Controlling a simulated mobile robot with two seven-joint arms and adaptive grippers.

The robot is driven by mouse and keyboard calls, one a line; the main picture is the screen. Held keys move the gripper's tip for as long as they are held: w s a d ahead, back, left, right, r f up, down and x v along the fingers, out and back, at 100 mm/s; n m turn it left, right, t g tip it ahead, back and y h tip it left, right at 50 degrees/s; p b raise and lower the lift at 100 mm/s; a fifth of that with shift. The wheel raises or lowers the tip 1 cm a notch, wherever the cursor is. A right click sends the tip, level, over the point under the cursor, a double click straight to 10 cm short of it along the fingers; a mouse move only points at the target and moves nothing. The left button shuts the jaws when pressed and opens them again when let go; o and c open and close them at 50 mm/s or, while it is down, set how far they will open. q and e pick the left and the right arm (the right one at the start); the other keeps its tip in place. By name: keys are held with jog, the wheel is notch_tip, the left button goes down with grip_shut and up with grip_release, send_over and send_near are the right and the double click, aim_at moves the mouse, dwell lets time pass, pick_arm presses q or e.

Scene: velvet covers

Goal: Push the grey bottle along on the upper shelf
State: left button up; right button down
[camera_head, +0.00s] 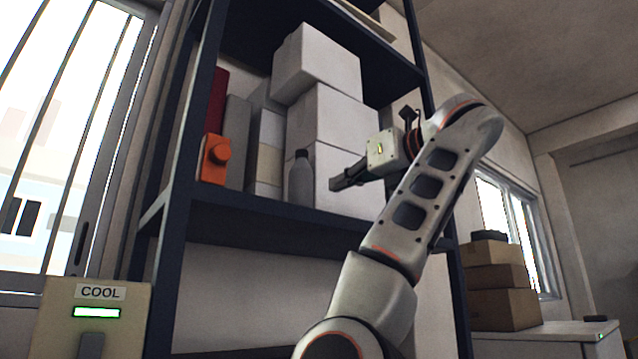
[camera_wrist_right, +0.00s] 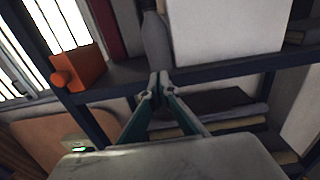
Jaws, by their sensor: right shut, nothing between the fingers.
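The grey bottle (camera_head: 300,178) stands upright on the upper shelf (camera_head: 262,207), in front of stacked white boxes. It also shows in the right wrist view (camera_wrist_right: 156,40), just beyond my fingertips. My right gripper (camera_head: 336,184) is shut with nothing between its fingers. In the head view it is to the right of the bottle, with a small gap showing between them. In the wrist view the closed fingertips (camera_wrist_right: 158,80) appear just below the bottle's lower part; I cannot tell if they touch. My left gripper is not in view.
An orange object with a round knob (camera_head: 215,157) stands on the shelf left of the bottle, beside a grey binder (camera_head: 237,143). White boxes (camera_head: 330,118) are stacked behind. The dark shelf post (camera_head: 186,150) is at the left. Some bare shelf lies between the orange object and the bottle.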

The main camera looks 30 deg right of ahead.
aim_at(308, 197)
jog(key=w+p, duration=0.1)
jog(key=w, duration=0.4)
jog(key=w+p, duration=0.1)
jog(key=w, duration=0.1)
jog(key=shift+w+a+p, duration=0.3)
jog(key=shift+p, duration=0.05)
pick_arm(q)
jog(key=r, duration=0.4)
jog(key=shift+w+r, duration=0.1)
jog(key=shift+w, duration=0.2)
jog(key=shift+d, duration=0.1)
